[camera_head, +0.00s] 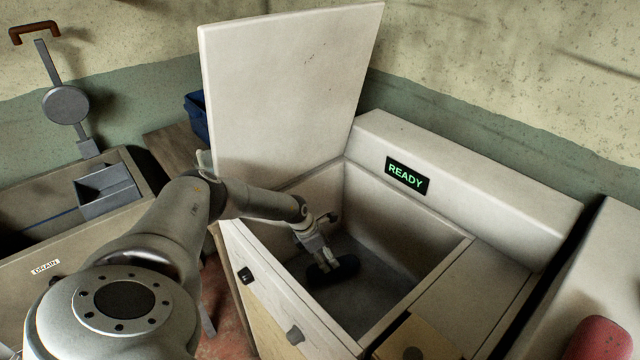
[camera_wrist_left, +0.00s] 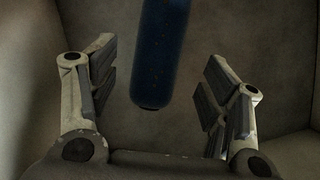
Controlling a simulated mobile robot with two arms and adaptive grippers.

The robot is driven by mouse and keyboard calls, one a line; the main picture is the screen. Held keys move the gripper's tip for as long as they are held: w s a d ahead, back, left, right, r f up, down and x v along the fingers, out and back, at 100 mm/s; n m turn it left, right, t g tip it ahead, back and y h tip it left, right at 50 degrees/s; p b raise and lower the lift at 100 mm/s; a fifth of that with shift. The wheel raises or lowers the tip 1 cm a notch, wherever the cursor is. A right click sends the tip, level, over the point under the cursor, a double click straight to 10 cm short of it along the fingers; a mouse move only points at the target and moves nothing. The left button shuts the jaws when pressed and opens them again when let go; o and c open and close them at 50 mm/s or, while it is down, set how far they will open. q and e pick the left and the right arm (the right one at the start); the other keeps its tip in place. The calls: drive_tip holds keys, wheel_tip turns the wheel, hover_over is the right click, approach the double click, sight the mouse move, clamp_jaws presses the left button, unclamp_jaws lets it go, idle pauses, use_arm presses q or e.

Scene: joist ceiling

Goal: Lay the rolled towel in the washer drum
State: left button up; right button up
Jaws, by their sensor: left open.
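The washer (camera_head: 470,185) stands with its lid (camera_head: 290,90) raised and its square drum (camera_head: 385,225) open at the top. The rolled towel (camera_head: 345,268) is inside the drum, low down, and looks dark in the head view. In the left wrist view the towel (camera_wrist_left: 165,45) is a dark blue roll. My left gripper (camera_head: 317,258) reaches down into the drum at the towel. In the left wrist view the left gripper (camera_wrist_left: 160,75) has its fingers spread, with the towel between them and gaps on both sides. My right gripper is not in view.
The washer's panel shows a green READY sign (camera_head: 407,176). A sink (camera_head: 70,215) with a DRAIN label stands at the left. A blue bin (camera_head: 197,117) is behind the lid. A red object (camera_head: 600,340) sits at the lower right.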

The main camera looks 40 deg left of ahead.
use_arm(q)
drive_tip(key=shift+p+v, duration=0.45)
drive_tip(key=shift+v, duration=1.7)
